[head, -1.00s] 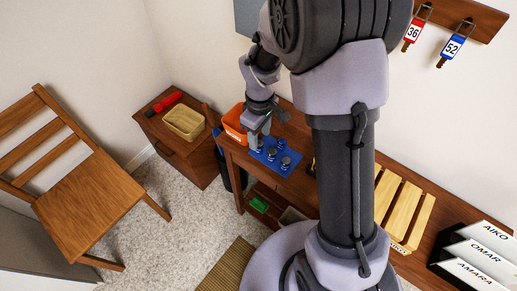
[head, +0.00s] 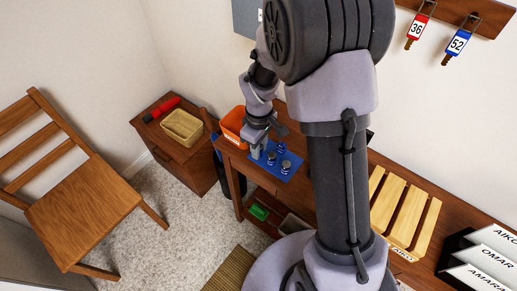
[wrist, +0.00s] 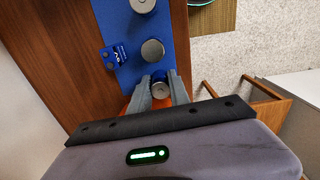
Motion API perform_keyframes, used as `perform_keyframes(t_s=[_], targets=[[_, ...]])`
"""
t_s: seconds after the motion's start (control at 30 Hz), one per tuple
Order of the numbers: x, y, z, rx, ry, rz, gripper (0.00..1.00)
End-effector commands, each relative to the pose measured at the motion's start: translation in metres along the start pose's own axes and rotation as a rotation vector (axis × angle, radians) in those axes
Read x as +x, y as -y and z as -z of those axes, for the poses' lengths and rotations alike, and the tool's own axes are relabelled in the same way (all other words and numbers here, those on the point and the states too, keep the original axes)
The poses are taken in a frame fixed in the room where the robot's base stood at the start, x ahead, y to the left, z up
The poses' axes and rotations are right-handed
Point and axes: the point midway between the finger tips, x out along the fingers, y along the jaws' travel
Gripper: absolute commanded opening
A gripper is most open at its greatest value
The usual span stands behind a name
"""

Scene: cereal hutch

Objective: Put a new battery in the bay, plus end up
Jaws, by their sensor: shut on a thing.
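My gripper (wrist: 162,90) is shut on a dark round battery (wrist: 160,91) at the end of a blue mat (wrist: 103,12). In the head view, my gripper (head: 257,152) is at the left end of the mat (head: 294,170), and its fingers hide most of the held battery. Two more round batteries with grey tops, one nearby (wrist: 152,49) and one farther along (wrist: 143,5), stand on the mat. A small blue block battery (wrist: 115,57) marked 9V is beside them. I cannot make out the bay or the held battery's plus end.
An orange bin (head: 233,126) stands beside the mat on the wooden desk (head: 232,152). A side table (head: 172,152) holds a tan basket (head: 182,127) and a red object (head: 162,107). A wooden chair (head: 85,210) stands left. A slatted crate (head: 405,212) is on the right.

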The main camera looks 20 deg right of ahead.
Motion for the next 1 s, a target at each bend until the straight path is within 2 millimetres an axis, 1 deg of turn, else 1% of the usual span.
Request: perform_keyframes(t_s=[0.07,0.13,0.3,0.4,0.47,0.53,0.57,0.67,0.8,0.9,1.0], targets=[[-0.005,0.0,0.0,0.0,-0.001,-0.001,0.0],[-0.019,-0.001,0.001,0.0,-0.002,-0.002,0.0],[-0.068,-0.001,0.001,0.0,-0.002,-0.002,0.0],[-0.088,0.0,0.0,0.0,-0.002,-0.001,0.0],[-0.097,-0.002,-0.002,0.0,-0.002,-0.002,0.0],[-0.105,-0.007,-0.012,-0.004,0.0,-0.001,0.0],[-0.109,-0.011,-0.018,-0.008,-0.001,-0.001,0.0],[-0.121,-0.028,-0.051,-0.027,-0.001,-0.001,0.0],[-0.138,-0.047,-0.109,-0.066,-0.001,-0.001,0.0],[-0.148,-0.053,-0.147,-0.094,0.0,-0.001,0.0],[-0.155,-0.055,-0.175,-0.116,0.0,0.0,0.0]])
